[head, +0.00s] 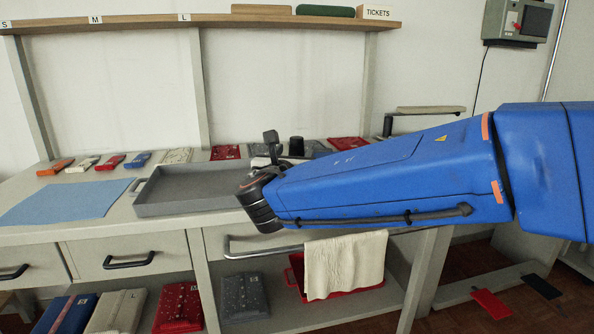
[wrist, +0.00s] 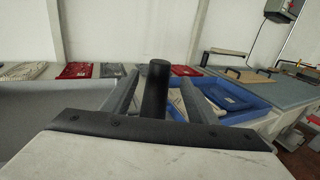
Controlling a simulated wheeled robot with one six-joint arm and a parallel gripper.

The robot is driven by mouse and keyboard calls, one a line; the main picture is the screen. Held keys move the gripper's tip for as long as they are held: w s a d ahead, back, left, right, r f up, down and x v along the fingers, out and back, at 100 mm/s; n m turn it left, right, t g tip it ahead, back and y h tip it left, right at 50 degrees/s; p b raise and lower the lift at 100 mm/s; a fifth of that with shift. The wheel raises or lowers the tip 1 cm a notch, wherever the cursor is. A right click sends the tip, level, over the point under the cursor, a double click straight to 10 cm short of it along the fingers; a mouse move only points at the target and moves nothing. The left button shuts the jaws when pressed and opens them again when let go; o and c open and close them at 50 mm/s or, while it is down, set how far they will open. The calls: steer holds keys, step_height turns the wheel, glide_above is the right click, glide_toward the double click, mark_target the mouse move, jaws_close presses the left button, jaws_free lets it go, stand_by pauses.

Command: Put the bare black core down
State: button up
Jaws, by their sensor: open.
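The bare black core (wrist: 155,88) is an upright dark cylinder in the wrist view. It stands between the two fingers of my gripper (wrist: 159,82). The fingers are open, with a visible gap on each side of the core. The core's lower end is hidden behind the dark gripper palm, so I cannot tell what it rests on. In the head view a short black cylinder, which looks like the core (head: 296,146), shows above my blue arm. My arm hides most of the gripper there.
A grey tray (head: 160,209) lies left of my wrist, with a blue mat (head: 65,201) further left. Folded garments line the bench's back, including a red one (head: 225,152). A blue tray (wrist: 262,108) is at the right in the wrist view. A cream cloth (head: 345,265) hangs from the front rail.

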steer(key=shift+w+d+r, duration=0.1)
steer(key=shift+w+d, duration=0.05)
steer(key=shift+w, duration=1.35)
steer(key=shift+w+d+f, duration=0.1)
steer(key=shift+w+d, duration=0.05)
steer(key=shift+w, duration=1.4)
steer(key=shift+w+d+r, duration=0.1)
steer(key=shift+w+d, duration=0.05)
steer(key=shift+w, duration=1.35)
jaws_close()
